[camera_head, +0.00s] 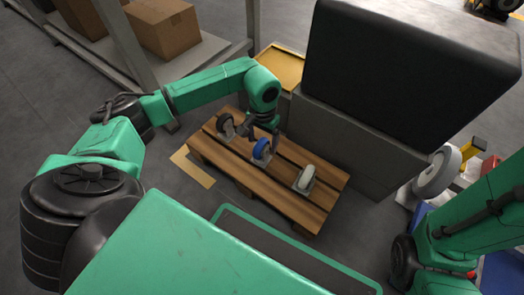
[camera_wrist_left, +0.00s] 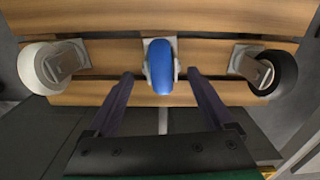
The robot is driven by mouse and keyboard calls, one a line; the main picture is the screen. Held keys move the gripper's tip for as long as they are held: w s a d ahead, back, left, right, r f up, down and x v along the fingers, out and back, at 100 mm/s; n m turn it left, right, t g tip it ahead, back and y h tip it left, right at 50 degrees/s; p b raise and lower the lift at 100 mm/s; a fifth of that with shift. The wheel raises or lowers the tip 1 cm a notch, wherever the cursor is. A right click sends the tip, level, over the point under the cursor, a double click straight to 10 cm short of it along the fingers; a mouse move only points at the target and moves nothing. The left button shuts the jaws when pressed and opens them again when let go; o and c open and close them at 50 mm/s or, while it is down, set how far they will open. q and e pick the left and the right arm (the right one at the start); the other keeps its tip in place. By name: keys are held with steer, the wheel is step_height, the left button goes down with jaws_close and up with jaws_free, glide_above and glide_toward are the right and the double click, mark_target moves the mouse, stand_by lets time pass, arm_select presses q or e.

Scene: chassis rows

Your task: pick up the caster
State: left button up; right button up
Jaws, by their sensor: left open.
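Three casters stand in a row on a wooden pallet (camera_head: 231,168). The middle caster has a blue wheel (camera_head: 261,150); one with a dark wheel (camera_head: 226,124) is to its left and one with a pale grey wheel (camera_head: 306,177) to its right. My left gripper (camera_head: 264,135) is open, pointing down at the blue caster. In the left wrist view the blue wheel (camera_wrist_left: 160,66) appears between the two open fingertips (camera_wrist_left: 160,76), with gaps on both sides. The pale wheel (camera_wrist_left: 42,68) is at left there and the dark one (camera_wrist_left: 273,73) at right. My right gripper is out of view.
A large black box-shaped body (camera_head: 410,75) on a grey base rises behind the pallet's right side. A yellow tray (camera_head: 281,66) is behind the pallet. A shelf with cardboard boxes (camera_head: 163,28) stands at the upper left.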

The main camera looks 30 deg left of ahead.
mark_target(261, 153)
arm_select(q)
steer(key=f+b, duration=0.2)
steer(key=f, duration=0.1)
steer(key=f+b, duration=0.2)
steer(key=f, duration=0.1)
steer(key=shift+s+a+f+b, duration=0.15)
steer(key=shift+s+f+b, duration=0.05)
steer(key=shift+b, duration=0.1)
steer(key=shift+r, duration=0.25)
jaws_close()
steer(key=shift+r+p, duration=0.15)
steer(key=shift+p, duration=0.15)
